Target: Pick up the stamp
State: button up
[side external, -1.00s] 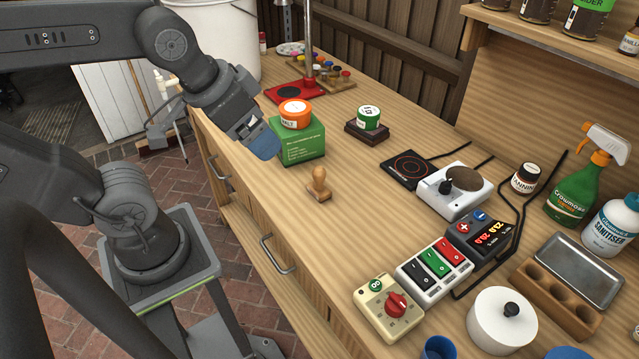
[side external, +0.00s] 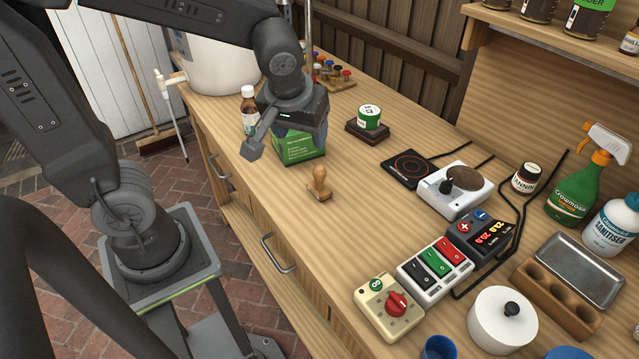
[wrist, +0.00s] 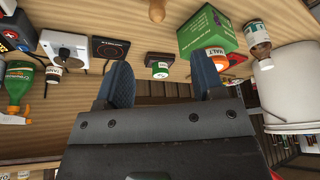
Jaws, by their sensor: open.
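The wooden stamp (side external: 319,184) stands upright on the bench, in front of the green box, its round knob upward. In the wrist view only part of the stamp (wrist: 157,10) shows at the top edge. My gripper (side external: 275,140) is open and empty, above and to the left of the stamp, beside and partly in front of the green box. In the wrist view the two blue-padded fingers of my gripper (wrist: 163,82) are spread well apart with nothing between them.
The green box (side external: 302,148) stands close behind the stamp; the orange malt tub (wrist: 216,57) is by it. A brown bottle (side external: 250,112) is to its left. A green tub (side external: 369,116) on a dark block is behind right.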

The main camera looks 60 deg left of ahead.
aim_at(319, 169)
jog(key=w+a+f, duration=0.1)
jog(key=w+f, duration=0.1)
jog(key=f, duration=0.3)
jog(key=w+a+f+n, duration=0.1)
jog(key=w+f, duration=0.1)
jog(key=f, duration=0.3)
jog(key=w+a+f+n+y, duration=0.1)
jog(key=w+f, duration=0.1)
jog(key=f, duration=0.3)
jog(key=shift+w+a+f, duration=0.2)
jog(key=shift+a+f, duration=0.15)
jog(key=shift+a, duration=0.05)
jog(key=c, duration=1)
jog(key=shift+r, duration=0.1)
